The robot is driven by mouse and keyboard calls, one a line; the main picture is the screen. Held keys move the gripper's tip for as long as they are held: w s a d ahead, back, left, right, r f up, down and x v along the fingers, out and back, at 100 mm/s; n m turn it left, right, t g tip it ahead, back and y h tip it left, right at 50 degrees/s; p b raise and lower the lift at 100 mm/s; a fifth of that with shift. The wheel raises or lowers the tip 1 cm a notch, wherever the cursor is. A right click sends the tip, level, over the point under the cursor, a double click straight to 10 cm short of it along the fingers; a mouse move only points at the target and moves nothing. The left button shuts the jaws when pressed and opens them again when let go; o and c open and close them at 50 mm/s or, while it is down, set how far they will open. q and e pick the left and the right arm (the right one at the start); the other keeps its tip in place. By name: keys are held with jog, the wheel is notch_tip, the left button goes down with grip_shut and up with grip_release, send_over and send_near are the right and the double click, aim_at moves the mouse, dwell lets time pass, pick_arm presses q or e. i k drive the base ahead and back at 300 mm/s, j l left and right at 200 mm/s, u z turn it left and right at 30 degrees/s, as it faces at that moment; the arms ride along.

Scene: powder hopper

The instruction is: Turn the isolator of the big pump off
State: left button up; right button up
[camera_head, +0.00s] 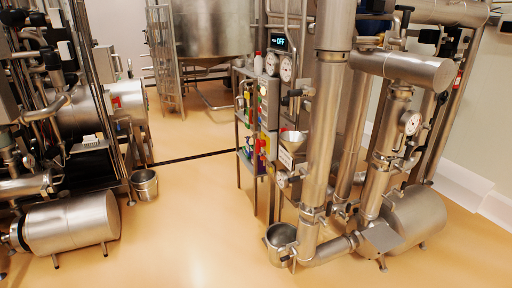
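A large steel pump-like cylinder (72,222) lies on short legs at the lower left. Another steel cylinder (418,212) lies on the floor at the right, behind the thick pipes. I cannot tell for certain which is the big pump. A small red-marked fitting (117,102) sits on the left machinery, and another red-marked fitting (458,78) is on the upright at the upper right. Either could be an isolator; their switch positions are too small to read. Neither of my grippers is in view.
A rack (240,150) with gauges, coloured items and a small display (279,41) reading OFF stands at centre right. Steel pots stand at left (144,185) and centre (281,238). A tank (213,30) stands behind. The floor (195,225) between both sides is clear.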

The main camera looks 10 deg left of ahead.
aim_at(259, 143)
jog(key=i+j+z, duration=0.25)
jog(key=z, duration=0.2)
jog(key=i+j+z, duration=0.2)
jog(key=j+z, duration=0.25)
